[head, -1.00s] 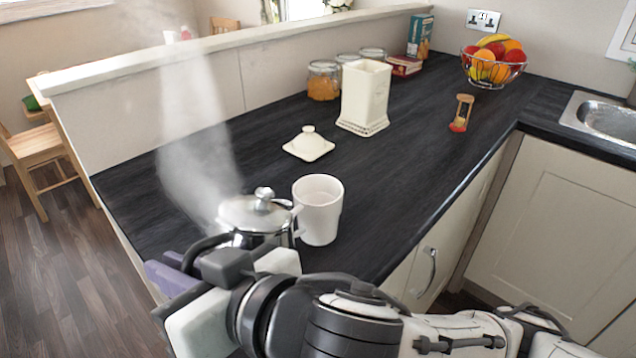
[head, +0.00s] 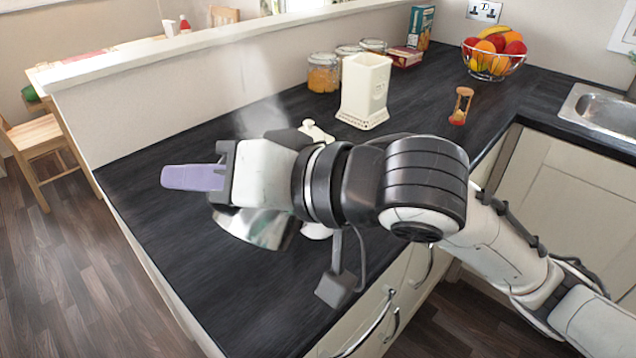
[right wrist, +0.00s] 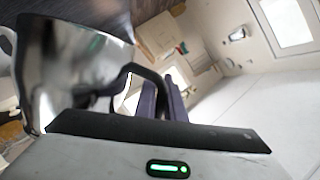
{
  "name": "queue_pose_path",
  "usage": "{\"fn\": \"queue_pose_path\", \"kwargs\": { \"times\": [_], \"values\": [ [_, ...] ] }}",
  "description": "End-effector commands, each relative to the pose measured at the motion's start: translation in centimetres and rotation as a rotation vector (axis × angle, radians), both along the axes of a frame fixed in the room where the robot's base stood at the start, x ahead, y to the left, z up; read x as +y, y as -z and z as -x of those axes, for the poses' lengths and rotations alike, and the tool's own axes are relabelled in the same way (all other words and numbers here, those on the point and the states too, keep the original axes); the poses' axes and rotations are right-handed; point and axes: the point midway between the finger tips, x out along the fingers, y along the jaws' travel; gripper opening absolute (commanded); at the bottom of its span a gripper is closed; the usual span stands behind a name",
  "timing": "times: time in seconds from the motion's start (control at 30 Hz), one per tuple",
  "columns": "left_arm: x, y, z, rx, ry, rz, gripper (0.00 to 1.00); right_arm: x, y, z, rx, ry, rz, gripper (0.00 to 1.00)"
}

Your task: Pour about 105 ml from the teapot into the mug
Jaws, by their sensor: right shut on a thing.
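The shiny metal teapot (head: 255,227) is tilted and held up above the counter. My right gripper (head: 195,178) is shut on its black handle. In the right wrist view the teapot (right wrist: 75,75) fills the upper left, with the handle between the purple fingers (right wrist: 165,100). The white mug (head: 317,231) is almost wholly hidden behind my right wrist, with only a small lower part showing beside the teapot. The spout, the mug's opening and any stream are hidden. My left gripper is not in view.
A cream canister (head: 366,88) stands behind my arm, its loose lid (head: 316,131) partly hidden. Glass jars (head: 323,76), an hourglass (head: 461,106) and a fruit bowl (head: 493,62) stand farther back. The counter's left front is clear. Faint steam rises behind the gripper.

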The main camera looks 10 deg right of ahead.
Motion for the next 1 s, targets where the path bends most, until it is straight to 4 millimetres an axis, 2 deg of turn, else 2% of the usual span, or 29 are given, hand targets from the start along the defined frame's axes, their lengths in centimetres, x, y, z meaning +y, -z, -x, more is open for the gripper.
{"fn": "queue_pose_path", "kwargs": {
  "times": [1.0],
  "values": [
    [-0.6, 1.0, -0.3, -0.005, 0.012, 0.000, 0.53, -1.2, -1.3, -1.1, 0.109, 0.001, -0.135, 0.00]
  ]
}}
